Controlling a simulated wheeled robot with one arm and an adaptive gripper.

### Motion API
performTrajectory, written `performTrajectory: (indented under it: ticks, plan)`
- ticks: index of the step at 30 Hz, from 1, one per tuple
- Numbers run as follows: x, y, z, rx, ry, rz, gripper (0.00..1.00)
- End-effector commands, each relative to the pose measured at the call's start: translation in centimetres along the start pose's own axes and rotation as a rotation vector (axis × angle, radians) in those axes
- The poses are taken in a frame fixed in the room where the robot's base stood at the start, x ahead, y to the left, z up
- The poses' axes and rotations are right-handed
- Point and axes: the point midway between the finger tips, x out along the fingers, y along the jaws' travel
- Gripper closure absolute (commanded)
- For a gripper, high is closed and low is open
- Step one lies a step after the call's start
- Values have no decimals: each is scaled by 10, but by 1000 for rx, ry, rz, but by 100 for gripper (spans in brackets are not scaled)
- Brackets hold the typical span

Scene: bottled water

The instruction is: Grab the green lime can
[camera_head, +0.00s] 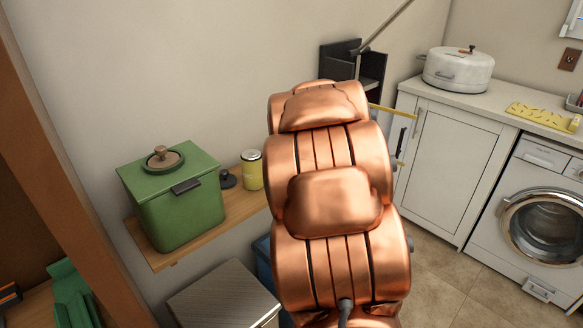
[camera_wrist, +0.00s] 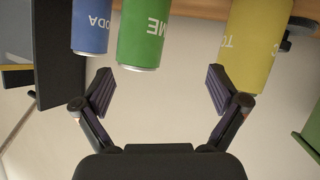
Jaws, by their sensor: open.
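The green lime can (camera_wrist: 145,35) shows in the wrist view, upside down in the picture, with part of its white lettering visible. It stands between a blue can (camera_wrist: 90,24) and a yellow can (camera_wrist: 255,45). My gripper (camera_wrist: 160,82) is open and empty, with its fingers apart and pointing toward the cans. The green can is ahead of the fingers, left of the middle of the gap. In the head view my copper arm hides the green and blue cans; the yellow can (camera_head: 252,170) shows on the shelf.
The wooden wall shelf (camera_head: 245,206) also holds a green lidded box (camera_head: 180,205) and a small dark object (camera_head: 228,179). A dark holder (camera_head: 340,58) is behind my arm. A white counter with a pot (camera_head: 458,70) and a washing machine (camera_head: 540,225) stand at right.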

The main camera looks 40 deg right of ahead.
Motion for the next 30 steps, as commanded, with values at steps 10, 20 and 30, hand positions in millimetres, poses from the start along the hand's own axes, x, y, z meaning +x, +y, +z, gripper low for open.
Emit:
performTrajectory:
  ticks: [10,20,30]
  plan:
    - [29,33,24,98,309,-150,3]
    - [20,41,30,171,464,-243,3]
    - [42,36,16,171,469,-248,3]
